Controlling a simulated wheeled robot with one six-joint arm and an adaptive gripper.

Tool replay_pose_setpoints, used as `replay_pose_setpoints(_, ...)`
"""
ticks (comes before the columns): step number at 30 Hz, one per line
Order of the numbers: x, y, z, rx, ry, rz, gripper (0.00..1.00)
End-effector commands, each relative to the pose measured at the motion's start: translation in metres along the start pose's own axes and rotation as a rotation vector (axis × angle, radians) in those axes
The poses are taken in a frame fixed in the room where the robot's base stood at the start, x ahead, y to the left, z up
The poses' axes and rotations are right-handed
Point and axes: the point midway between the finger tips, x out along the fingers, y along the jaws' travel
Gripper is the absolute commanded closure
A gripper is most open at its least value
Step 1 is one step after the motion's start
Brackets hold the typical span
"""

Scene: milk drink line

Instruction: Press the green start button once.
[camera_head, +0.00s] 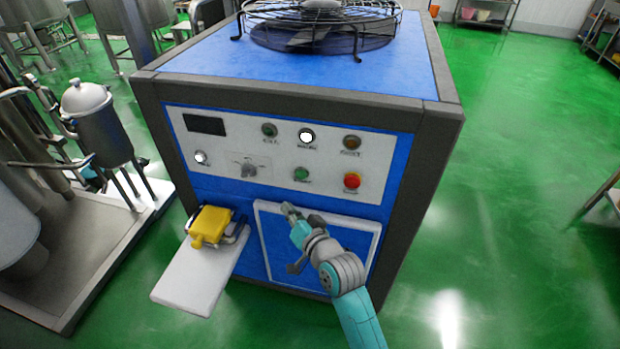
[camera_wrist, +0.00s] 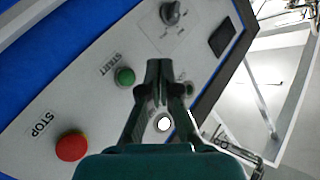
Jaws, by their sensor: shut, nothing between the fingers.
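The green start button (camera_head: 301,174) sits in the lower row of the white control panel (camera_head: 225,176), left of the red stop button (camera_head: 352,181). In the wrist view the green button (camera_wrist: 124,76), labelled START, lies just left of my fingertips, and the red button (camera_wrist: 72,146), labelled STOP, is at lower left. My gripper (camera_head: 290,210) is below the panel in the head view, in front of the cabinet door. In the wrist view my gripper (camera_wrist: 159,68) is shut and empty. Whether its tips touch the panel cannot be told.
A rotary switch (camera_head: 248,169) and a lit white lamp (camera_head: 306,136) are on the panel. A yellow device (camera_head: 210,226) sits at the cabinet's lower left above a white plate (camera_head: 190,283). A fan guard (camera_head: 318,20) tops the cabinet. Green floor at right is open.

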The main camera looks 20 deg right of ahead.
Motion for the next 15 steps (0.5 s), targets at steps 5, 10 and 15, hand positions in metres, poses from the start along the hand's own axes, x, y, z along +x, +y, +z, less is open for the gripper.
replay_pose_setpoints(5, 0.0014, -0.0006, -0.001, 0.002, -0.001, -0.001, 1.0)
replay_pose_setpoints(10, 0.0013, -0.0005, -0.0009, 0.002, -0.001, -0.001, 1.0)
replay_pose_setpoints(15, 0.0053, 0.0023, -0.0039, 0.002, 0.0, 0.0, 1.0)
